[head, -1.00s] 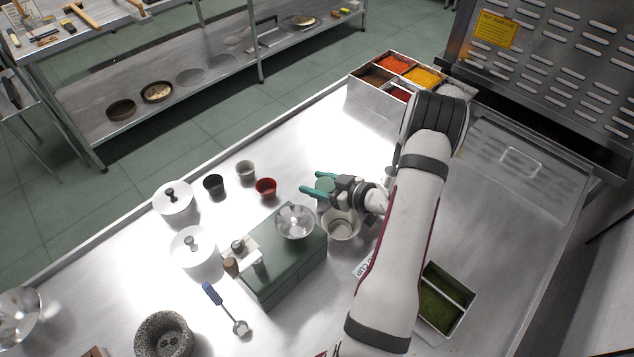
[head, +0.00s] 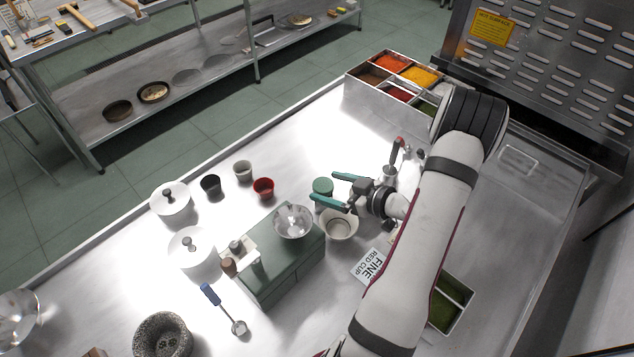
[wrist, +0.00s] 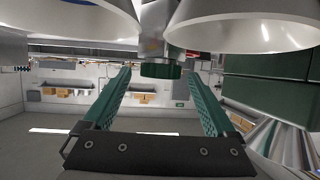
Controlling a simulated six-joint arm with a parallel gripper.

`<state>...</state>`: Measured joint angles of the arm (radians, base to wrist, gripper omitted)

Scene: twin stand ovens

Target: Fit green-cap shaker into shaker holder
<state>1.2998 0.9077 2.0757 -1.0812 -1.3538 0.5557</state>
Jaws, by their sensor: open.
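The green-cap shaker (head: 322,186) stands upright on the steel table, just beyond the small bowl. In the wrist view its green cap (wrist: 160,71) shows inverted, near the line between my fingertips. My gripper (head: 325,188) is open and empty. Its teal fingers point toward the shaker from the right, and I cannot tell whether the tips reach around it. The shaker holder seems to be the pale rack (head: 243,258) beside the green box. It holds a brown-topped shaker (head: 229,266) and other small shakers.
A pale bowl (head: 339,228) sits under my gripper. A green box (head: 285,262) with a metal bowl (head: 293,221) on top stands to the left. Red (head: 263,187), black (head: 210,185) and grey (head: 242,170) cups stand farther back. A card (head: 371,266) lies near my arm.

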